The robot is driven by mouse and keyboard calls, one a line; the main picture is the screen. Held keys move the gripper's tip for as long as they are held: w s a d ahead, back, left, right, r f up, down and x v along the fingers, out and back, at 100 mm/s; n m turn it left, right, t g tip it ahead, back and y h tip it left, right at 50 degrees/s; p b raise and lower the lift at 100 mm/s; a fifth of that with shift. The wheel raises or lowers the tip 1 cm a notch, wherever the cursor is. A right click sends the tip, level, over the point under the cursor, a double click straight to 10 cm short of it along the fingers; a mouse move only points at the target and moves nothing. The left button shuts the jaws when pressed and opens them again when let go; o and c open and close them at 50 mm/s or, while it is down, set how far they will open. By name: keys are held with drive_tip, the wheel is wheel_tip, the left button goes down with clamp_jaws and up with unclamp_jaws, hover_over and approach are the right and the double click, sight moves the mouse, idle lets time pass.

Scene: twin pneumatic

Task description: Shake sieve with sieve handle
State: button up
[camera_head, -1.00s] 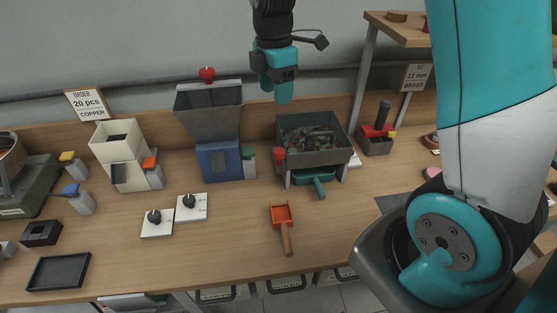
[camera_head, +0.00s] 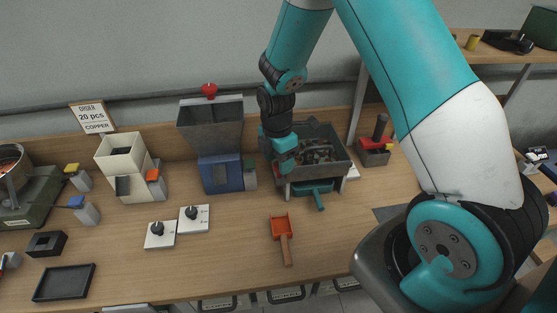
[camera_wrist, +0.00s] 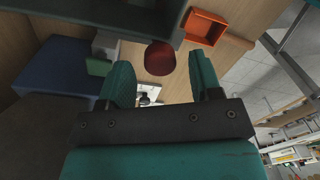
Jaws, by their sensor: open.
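The sieve (camera_head: 337,163) is a grey open box holding dark and brownish small parts, raised on legs at the back of the bench. Its handle is a red knob at the front left corner, mostly hidden by my gripper in the head view. In the wrist view the red knob (camera_wrist: 160,58) shows between my two teal fingers, toward their tips. My gripper (camera_head: 284,168) is open and points down at the sieve's left side; it also shows in the wrist view (camera_wrist: 163,80). I cannot tell whether the fingers touch the knob.
A teal tray (camera_head: 313,187) sits under the sieve. A blue-based hopper (camera_head: 221,176) stands close to the left, with a small green block beside it. An orange scoop (camera_head: 281,228) lies in front. A dark holder with red parts (camera_head: 374,156) stands to the right.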

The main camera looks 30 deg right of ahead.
sight(277, 166)
drive_tip(key=shift+f, duration=0.85)
clamp_jaws()
drive_tip(key=shift+s+a, duration=0.1)
drive_tip(key=shift+s, duration=0.2)
drive_tip(key=shift+s+a, duration=0.1)
drive_tip(key=shift+s, duration=0.25)
unclamp_jaws()
wheel_tip(277, 166, up, 18)
drive_tip(key=b, duration=0.3)
drive_tip(key=shift+w+f+b, duration=0.25)
drive_tip(key=shift+w+b, duration=0.15)
drive_tip(key=shift+w, duration=0.05)
